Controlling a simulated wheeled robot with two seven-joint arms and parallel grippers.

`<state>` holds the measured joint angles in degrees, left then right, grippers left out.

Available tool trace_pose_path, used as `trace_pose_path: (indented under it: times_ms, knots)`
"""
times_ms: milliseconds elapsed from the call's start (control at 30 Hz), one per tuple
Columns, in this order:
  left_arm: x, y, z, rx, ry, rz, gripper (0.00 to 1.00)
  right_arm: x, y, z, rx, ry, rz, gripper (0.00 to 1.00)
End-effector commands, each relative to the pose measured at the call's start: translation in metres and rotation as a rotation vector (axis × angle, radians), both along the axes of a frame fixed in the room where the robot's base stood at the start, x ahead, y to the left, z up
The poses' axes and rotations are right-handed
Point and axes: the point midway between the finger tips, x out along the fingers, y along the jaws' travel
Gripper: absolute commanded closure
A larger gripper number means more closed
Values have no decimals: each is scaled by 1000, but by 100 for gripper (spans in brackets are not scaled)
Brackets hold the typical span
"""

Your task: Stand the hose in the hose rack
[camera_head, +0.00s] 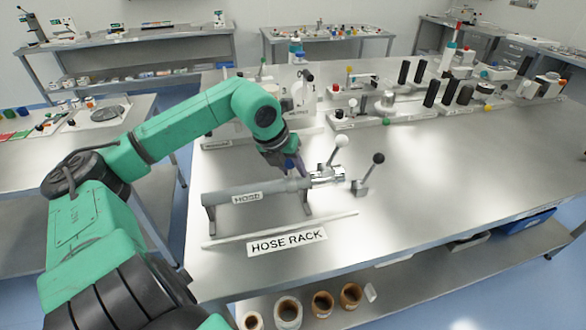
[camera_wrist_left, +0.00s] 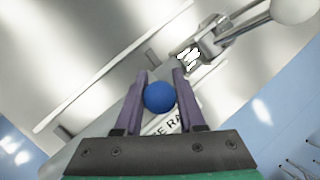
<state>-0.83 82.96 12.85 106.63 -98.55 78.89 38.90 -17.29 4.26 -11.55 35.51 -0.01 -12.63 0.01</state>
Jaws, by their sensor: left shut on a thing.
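The grey hose (camera_head: 270,190), marked HOSE, lies level across two dark legs on the metal table. A HOSE RACK label (camera_head: 287,242) lies in front of it, beside a long pale strip (camera_head: 222,238). My left gripper (camera_head: 291,168) is over the right part of the hose, pointing down. In the left wrist view its purple fingers are shut on a blue ball (camera_wrist_left: 159,97), with the grey tube passing behind. What the ball is fixed to is hidden. My right gripper is not in view.
Just right of the hose end stand a metal fitting with a white-knobbed lever (camera_head: 340,142) and a black-knobbed lever (camera_head: 378,158). Several devices with black cylinders (camera_head: 431,93) stand further back. The table's right front is clear. Rolls (camera_head: 323,302) lie on the lower shelf.

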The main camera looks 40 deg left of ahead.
Motion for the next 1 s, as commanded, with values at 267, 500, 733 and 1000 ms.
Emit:
trace_pose_path:
  times_ms: [267,500,733,1000]
  knots:
    - [0,0,-2,0,1,0,31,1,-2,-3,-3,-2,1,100]
    - [0,0,0,0,1,0,31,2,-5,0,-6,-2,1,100]
    - [-11,1,19,0,-4,1,31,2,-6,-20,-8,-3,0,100]
    - [-39,3,84,3,-4,1,31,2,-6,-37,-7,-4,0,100]
